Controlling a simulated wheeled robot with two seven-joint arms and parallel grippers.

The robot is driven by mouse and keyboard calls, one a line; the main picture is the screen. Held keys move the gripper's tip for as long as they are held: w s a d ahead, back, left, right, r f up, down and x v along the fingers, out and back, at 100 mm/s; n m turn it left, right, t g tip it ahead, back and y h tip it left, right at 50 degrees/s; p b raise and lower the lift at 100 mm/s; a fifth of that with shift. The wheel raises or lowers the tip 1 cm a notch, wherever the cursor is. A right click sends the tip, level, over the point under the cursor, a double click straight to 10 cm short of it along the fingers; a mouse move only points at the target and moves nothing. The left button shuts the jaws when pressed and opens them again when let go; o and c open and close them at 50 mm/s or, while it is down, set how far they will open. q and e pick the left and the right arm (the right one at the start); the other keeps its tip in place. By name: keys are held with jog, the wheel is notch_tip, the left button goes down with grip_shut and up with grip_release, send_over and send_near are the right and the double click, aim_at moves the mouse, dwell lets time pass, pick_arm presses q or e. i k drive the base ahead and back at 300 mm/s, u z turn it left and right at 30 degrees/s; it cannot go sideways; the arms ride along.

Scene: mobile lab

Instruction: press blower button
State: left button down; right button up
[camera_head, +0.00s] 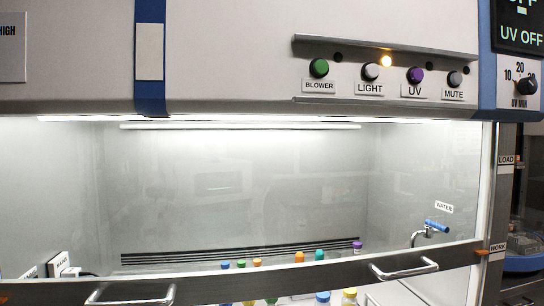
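The blower button (319,68) is a round green knob on the front panel of the cabinet, at the left end of a row of controls. A white label reading BLOWER (319,86) sits just below it. The small indicator spot above and to the right of it looks dark. Neither of my grippers is in the head view, and nothing covers the button.
To its right are the LIGHT knob (370,72) with a glowing lamp (386,61) nearby, the purple UV knob (415,75) and the MUTE knob (454,79). A ledge (385,46) juts out above them. Below is a glass sash with handles (404,270); colored-cap bottles stand behind it.

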aim_at(321, 67)
jog(key=u, duration=2)
jog(key=k, duration=1.3)
jog(key=z, duration=1.45)
